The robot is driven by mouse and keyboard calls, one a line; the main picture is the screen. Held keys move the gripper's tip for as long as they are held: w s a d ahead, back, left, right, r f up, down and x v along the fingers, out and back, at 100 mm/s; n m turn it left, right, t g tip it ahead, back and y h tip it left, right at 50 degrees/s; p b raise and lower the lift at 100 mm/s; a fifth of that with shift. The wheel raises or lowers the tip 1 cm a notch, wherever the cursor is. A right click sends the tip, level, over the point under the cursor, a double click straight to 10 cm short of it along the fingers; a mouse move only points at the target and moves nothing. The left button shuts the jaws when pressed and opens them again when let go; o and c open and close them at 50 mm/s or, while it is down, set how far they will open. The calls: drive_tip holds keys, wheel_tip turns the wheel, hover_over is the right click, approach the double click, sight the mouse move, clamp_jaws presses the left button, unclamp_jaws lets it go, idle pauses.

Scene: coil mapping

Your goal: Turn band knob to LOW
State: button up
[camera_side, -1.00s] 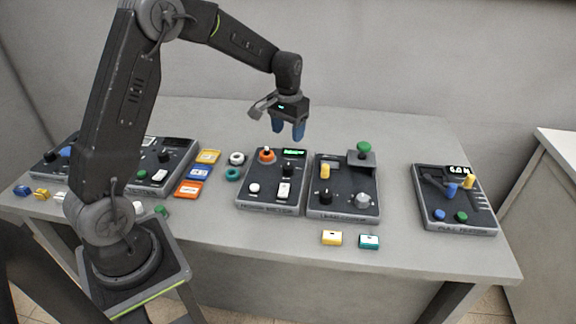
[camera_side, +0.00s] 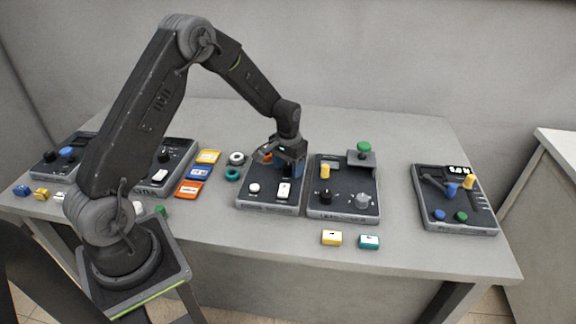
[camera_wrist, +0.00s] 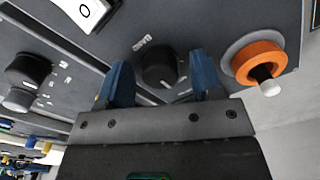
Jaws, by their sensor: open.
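The black band knob (camera_wrist: 160,74) shows in the wrist view on a dark control panel. My gripper (camera_wrist: 159,78) is open, with one blue finger on each side of the knob and a visible gap at each side. In the side view my gripper (camera_side: 291,170) is low over the back right part of the same panel (camera_side: 268,193). It hides the knob and most of the panel's display there.
A white rocker switch (camera_side: 284,189) and a white button (camera_side: 254,188) are on the panel's front half. Another panel (camera_side: 343,190) with a yellow post (camera_side: 325,171) stands close on the right.

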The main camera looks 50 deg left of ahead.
drive_tip(key=c, duration=0.9)
drive_tip(key=shift+n, duration=0.3)
drive_tip(key=n, duration=0.3)
drive_tip(key=shift+n, duration=2.6)
drive_tip(key=o, duration=0.9)
